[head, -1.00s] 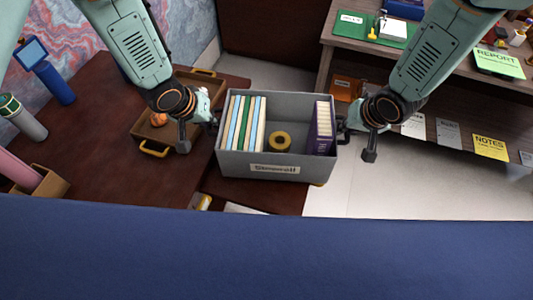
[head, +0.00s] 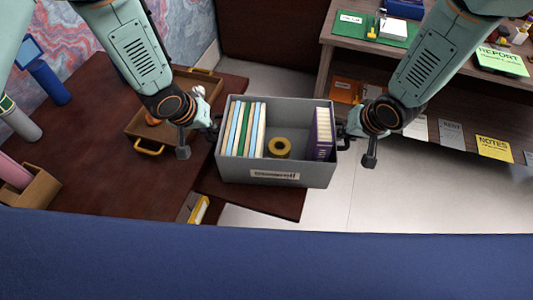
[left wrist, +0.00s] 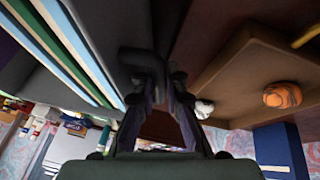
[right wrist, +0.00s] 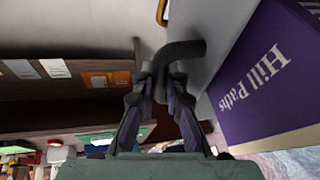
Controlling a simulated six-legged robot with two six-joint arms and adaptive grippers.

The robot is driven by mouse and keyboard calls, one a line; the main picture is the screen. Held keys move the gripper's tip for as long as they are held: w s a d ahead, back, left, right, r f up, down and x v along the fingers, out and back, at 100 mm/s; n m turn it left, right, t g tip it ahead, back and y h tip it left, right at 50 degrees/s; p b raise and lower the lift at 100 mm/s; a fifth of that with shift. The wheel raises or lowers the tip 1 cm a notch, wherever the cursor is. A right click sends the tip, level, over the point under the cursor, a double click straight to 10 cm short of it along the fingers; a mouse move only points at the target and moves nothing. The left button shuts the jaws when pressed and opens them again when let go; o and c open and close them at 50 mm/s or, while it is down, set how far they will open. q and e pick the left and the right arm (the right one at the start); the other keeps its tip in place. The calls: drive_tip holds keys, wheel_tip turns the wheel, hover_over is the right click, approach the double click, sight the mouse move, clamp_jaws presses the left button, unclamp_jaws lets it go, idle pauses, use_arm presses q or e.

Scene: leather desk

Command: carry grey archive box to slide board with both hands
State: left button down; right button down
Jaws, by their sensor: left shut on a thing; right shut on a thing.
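The grey archive box (head: 243,171) is upright between my two grippers. It holds several upright books (head: 246,130), a yellow tape roll (head: 280,147) and a purple booklet set (head: 322,135). My left gripper (head: 211,127) is shut on the dark handle at the box's left end; the handle also shows in the left wrist view (left wrist: 143,58). My right gripper (head: 346,128) is shut on the right-end handle, seen in the right wrist view (right wrist: 182,50). A brown board (head: 270,203), apparently the slide board, juts out below the box. I cannot tell whether they touch.
The brown leather desk (head: 95,185) fills the left, with a wooden tray (head: 150,125) close to my left gripper. A small yellow-edged object (head: 199,210) lies at the board's left. A shelf unit (head: 450,85) stands at the right. Pale floor (head: 370,195) is open between.

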use_arm(q)
drive_tip(key=shift+f, duration=0.15)
use_arm(e)
drive_tip(key=shift+a+f, duration=0.1)
drive_tip(key=shift+f, duration=0.05)
use_arm(q)
drive_tip(key=c, duration=1.8)
unclamp_jaws()
drive_tip(key=shift+a+f, duration=0.1)
use_arm(e)
drive_tip(key=c, duration=1.8)
unclamp_jaws()
drive_tip(key=shift+a, duration=0.1)
use_arm(q)
drive_tip(key=shift+o, duration=1.4)
drive_tip(key=shift+w+a, duration=0.15)
use_arm(e)
drive_tip(key=shift+o, duration=1.4)
drive_tip(key=shift+w+a, duration=0.1)
use_arm(q)
drive_tip(key=shift+o, duration=0.6)
use_arm(e)
drive_tip(key=shift+o, duration=0.6)
drive_tip(key=shift+f, duration=0.1)
use_arm(q)
drive_tip(key=shift+d, duration=0.2)
use_arm(e)
drive_tip(key=shift+d, duration=0.2)
use_arm(q)
drive_tip(key=shift+a, duration=0.1)
